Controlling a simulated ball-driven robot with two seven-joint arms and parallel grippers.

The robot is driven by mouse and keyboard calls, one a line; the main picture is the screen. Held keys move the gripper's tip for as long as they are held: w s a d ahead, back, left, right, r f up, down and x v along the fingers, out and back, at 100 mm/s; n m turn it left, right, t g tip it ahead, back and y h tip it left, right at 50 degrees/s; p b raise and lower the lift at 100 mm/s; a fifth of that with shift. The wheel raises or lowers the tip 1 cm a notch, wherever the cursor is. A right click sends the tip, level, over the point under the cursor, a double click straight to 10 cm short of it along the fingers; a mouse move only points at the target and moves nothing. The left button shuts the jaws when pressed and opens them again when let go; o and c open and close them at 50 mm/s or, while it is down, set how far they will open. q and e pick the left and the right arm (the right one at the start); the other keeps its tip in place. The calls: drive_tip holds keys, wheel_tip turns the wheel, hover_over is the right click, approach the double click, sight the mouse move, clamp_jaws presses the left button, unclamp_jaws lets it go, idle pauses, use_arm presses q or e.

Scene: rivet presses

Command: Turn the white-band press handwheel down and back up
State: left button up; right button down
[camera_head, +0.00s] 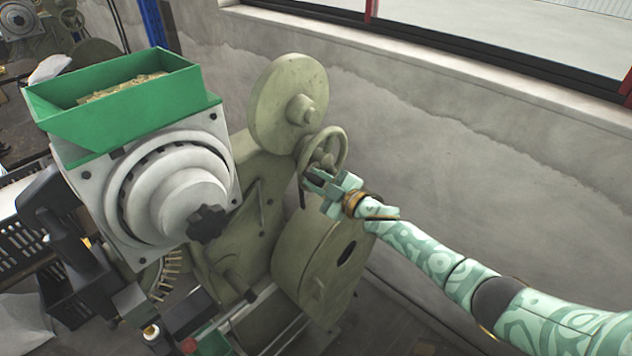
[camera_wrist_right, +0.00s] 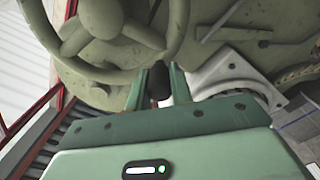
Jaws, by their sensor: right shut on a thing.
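The olive-green press (camera_head: 245,225) stands in the middle of the head view. Its spoked handwheel (camera_head: 338,138) is on the right side, below a larger round disc. In the right wrist view the handwheel (camera_wrist_right: 102,18) fills the upper left, with its hub, spokes and rim showing. My right gripper (camera_head: 312,184) is at the lower edge of the wheel. In the wrist view its two fingers are shut on the wheel's dark handle (camera_wrist_right: 158,82), one on each side. I cannot make out a white band. My left gripper is not in view.
A green hopper (camera_head: 125,115) with small brass-coloured parts sits on the grey feeder (camera_head: 165,185) at the left. The large disc (camera_head: 290,100) stands just above the wheel. A grey wall (camera_head: 450,150) runs behind on the right. Dark crates (camera_head: 20,245) stand at the far left.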

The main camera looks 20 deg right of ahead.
sight(312, 153)
drive_tip(key=r+m, duration=0.2)
drive_tip(key=shift+w+d+r+m, duration=0.15)
drive_tip(key=shift+w+d+m, duration=0.05)
drive_tip(key=shift+d+m, duration=0.2)
drive_tip(key=shift+w+d+r+m, duration=0.15)
drive_tip(key=shift+d+r+m, duration=0.2)
drive_tip(key=shift+m, duration=0.35)
drive_tip(key=shift+w+d+r+m, duration=0.15)
drive_tip(key=shift+r+m, duration=0.3)
drive_tip(key=shift+m, duration=0.25)
drive_tip(key=shift+w+d+r+m, duration=0.2)
drive_tip(key=shift+r+m, duration=0.2)
drive_tip(key=shift+m, duration=0.3)
drive_tip(key=c, duration=1.3)
unclamp_jaws()
drive_tip(key=shift+d+f, duration=0.1)
drive_tip(key=shift+o, duration=0.2)
drive_tip(key=shift+s, duration=0.1)
drive_tip(key=b+v, duration=0.3)
drive_tip(key=v, duration=1.3)
